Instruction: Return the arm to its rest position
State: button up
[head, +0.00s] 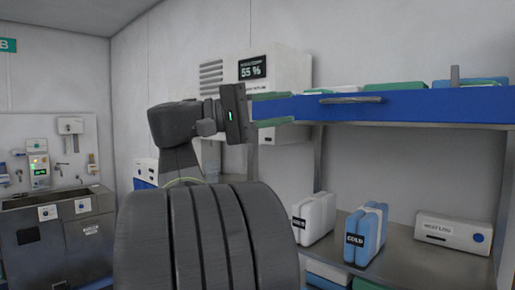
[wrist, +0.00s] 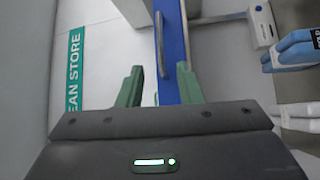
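My gripper (head: 284,110) shows in the head view at the left end of a blue drawer front (head: 420,106). Its two green fingers point right, one above the other. In the wrist view my gripper (wrist: 161,72) has its fingers well apart, with nothing held between them. I cannot tell whether a finger touches the drawer. My arm is raised and bent behind my dark ribbed body part in the head view.
A white wall unit (head: 290,72) reading 55 % hangs behind the gripper. Below the drawer, a shelf holds a white pack (head: 314,218), a blue COLD pack (head: 366,236) and a white box (head: 452,233). Green and white packs (head: 394,87) lie on top. A sink (head: 60,235) stands far left.

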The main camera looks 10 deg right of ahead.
aim_at(343, 101)
jog(key=shift+d, duration=0.1)
jog(key=d+p, duration=0.1)
jog(key=d, duration=0.3)
jog(key=d+r+p, duration=0.1)
jog(key=d, duration=0.4)
jog(key=s+d+p, duration=0.1)
jog(key=d, duration=0.3)
jog(key=shift+d+r, duration=0.25)
jog(key=shift+r, duration=0.1)
